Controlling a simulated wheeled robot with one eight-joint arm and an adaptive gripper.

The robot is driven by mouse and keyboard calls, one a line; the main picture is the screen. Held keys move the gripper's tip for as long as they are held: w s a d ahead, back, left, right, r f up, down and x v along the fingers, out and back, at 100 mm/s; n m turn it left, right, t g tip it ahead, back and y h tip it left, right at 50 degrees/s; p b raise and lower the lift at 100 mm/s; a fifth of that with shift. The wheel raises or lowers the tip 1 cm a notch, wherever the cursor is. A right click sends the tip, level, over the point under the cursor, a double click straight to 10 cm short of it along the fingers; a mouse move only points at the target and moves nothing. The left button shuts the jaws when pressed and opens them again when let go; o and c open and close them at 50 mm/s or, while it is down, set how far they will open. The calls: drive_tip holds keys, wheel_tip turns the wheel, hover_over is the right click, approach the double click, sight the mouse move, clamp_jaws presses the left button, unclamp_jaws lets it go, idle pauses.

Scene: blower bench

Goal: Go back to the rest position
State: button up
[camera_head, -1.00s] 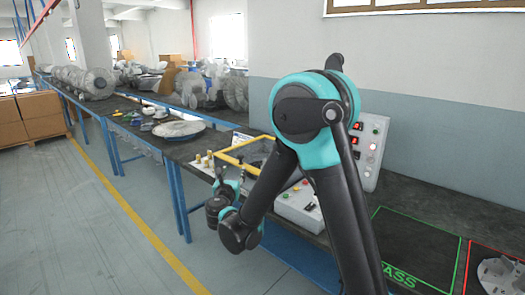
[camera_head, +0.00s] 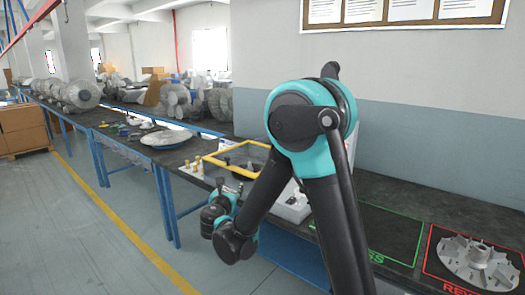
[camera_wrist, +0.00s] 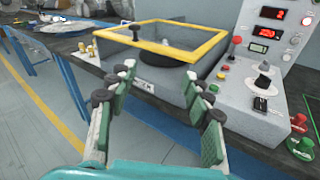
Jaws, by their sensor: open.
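My gripper (camera_wrist: 160,122) is open and empty in the wrist view, its green-padded fingers spread apart. It hangs in front of the bench edge, facing a grey test box with a yellow-framed clear lid (camera_wrist: 165,38). The lid looks closed, and a dark round shape shows under it. In the head view my arm is folded, with the gripper low at the bench front near the yellow-framed lid (camera_head: 238,158); the fingers are mostly hidden there. A metal impeller (camera_head: 474,262) lies in the red-outlined area at the lower right, away from my gripper.
A control panel (camera_wrist: 262,80) with red displays, knobs and buttons stands right of the box. The green-outlined area (camera_head: 395,235) looks empty where visible. Several fans (camera_head: 80,94) stand along the far bench. Cardboard boxes (camera_head: 22,126) stand at left. The floor (camera_head: 70,240) at left is clear.

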drive_tip(key=s+d+f+m+g+h, duration=0.1)
drive_tip(key=s+d+f+m+g, duration=0.2)
drive_tip(key=d+m, duration=0.45)
drive_tip(key=s+d+f+m+g+h, duration=0.1)
drive_tip(key=s+d+f+m+g, duration=0.2)
drive_tip(key=d, duration=0.7)
drive_tip(key=s+d+f+m+g+h, duration=0.1)
drive_tip(key=s+d+f+m+g, duration=0.15)
drive_tip(key=d+m, duration=0.55)
drive_tip(key=s+d+f+m+g+y, duration=0.2)
drive_tip(key=s+f+m, duration=0.1)
drive_tip(key=s+m, duration=0.4)
drive_tip(key=s+d+f+m+g+y, duration=0.2)
drive_tip(key=s+m, duration=0.5)
drive_tip(key=s, duration=0.5)
wheel_tip(320, 180, down, 2)
drive_tip(key=shift+s+d+f+m, duration=0.15)
drive_tip(key=shift+d+m, duration=0.2)
drive_tip(key=shift+d, duration=0.4)
